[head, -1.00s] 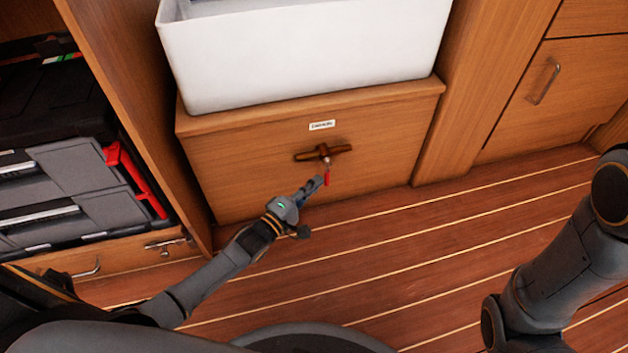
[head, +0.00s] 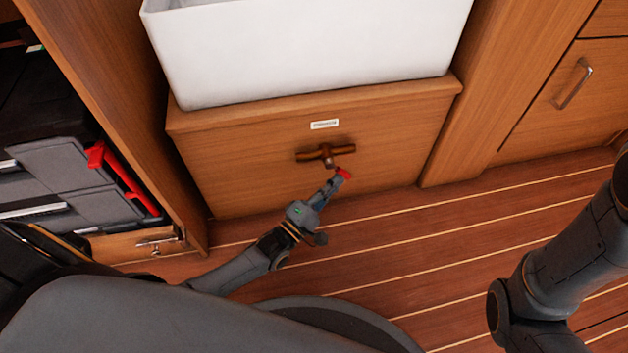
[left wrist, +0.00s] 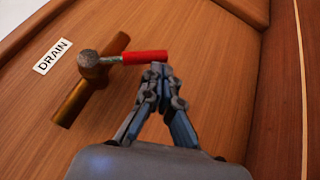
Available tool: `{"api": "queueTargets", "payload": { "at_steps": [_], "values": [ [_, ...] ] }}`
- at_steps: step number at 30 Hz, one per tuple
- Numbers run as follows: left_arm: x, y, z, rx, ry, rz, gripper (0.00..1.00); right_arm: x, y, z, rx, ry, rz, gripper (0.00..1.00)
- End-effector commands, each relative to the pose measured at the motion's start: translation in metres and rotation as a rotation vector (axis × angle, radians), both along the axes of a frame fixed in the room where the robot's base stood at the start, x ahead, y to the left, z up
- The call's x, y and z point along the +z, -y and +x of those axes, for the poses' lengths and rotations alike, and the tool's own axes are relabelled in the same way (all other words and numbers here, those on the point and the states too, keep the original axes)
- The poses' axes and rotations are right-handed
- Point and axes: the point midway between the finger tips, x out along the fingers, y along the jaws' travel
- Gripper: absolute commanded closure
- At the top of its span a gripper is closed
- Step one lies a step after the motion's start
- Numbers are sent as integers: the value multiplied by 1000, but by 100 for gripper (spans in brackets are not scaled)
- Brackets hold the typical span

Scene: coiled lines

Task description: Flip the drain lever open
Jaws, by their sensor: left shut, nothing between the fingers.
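The drain lever (head: 343,173) has a red grip and a metal stem on a brown pipe fitting (head: 327,153) on the wooden panel. In the left wrist view the red grip (left wrist: 145,57) points right from the round metal pivot and lies slanted to the pipe (left wrist: 88,85), neither along it nor square across it. My left gripper (head: 337,181) is shut and empty. Its fingertips (left wrist: 157,70) are at the free end of the red grip, on its lower side, seemingly touching it. My right gripper is out of view; only my right arm shows.
A white label reading DRAIN (left wrist: 53,56) is above the pipe. A white basin (head: 310,50) stands on the ledge over the panel. Grey toolboxes with a red latch (head: 125,180) fill the left locker. The plank floor (head: 420,240) is clear.

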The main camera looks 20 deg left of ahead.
Motion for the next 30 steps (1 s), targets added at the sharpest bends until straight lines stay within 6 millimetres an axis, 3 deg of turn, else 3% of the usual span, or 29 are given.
{"api": "queueTargets", "payload": {
  "at_steps": [13,30],
  "values": [
    [13,26,18,-1,2,-2,100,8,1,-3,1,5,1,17],
    [33,43,29,0,79,-114,100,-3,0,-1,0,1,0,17]
  ]
}}
